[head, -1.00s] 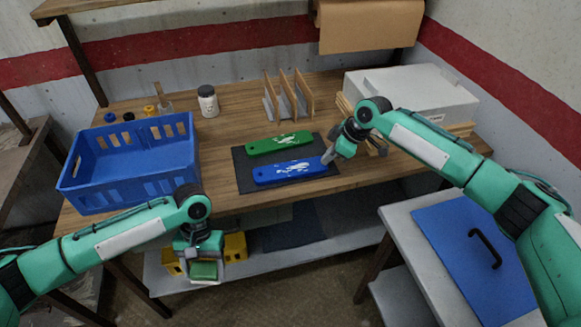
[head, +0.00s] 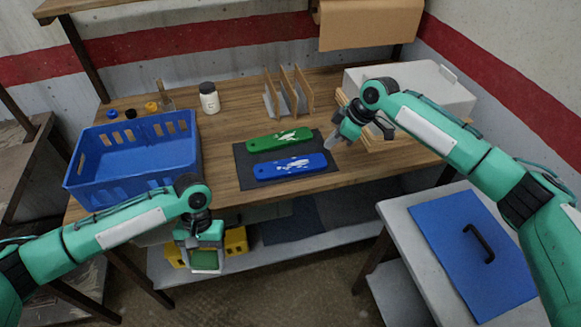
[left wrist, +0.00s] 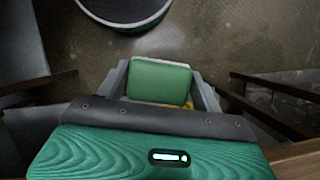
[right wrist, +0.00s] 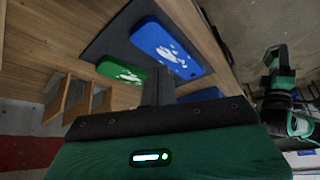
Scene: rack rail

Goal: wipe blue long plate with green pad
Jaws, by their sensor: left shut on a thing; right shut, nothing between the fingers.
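The blue long plate (head: 290,167) lies flat on a dark mat (head: 246,184) on the wooden table, with white smears on its top. A green long plate (head: 279,139), also smeared white, lies just behind it. Both plates also show in the right wrist view, the blue one (right wrist: 166,48) nearer the mat's edge. My left gripper (head: 206,262) is shut on the green pad (left wrist: 159,82) and holds it in front of the table, below the blue crate. My right gripper (head: 336,138) is shut and empty, in the air just right of the mat, apart from the blue plate.
A blue crate (head: 128,187) stands on the table's left. A white jar (head: 209,98), wooden dividers (head: 290,93) and a pale box (head: 425,88) stand along the back. A side table at the right bears a blue board with a black handle (head: 465,255). A lower shelf runs under the table.

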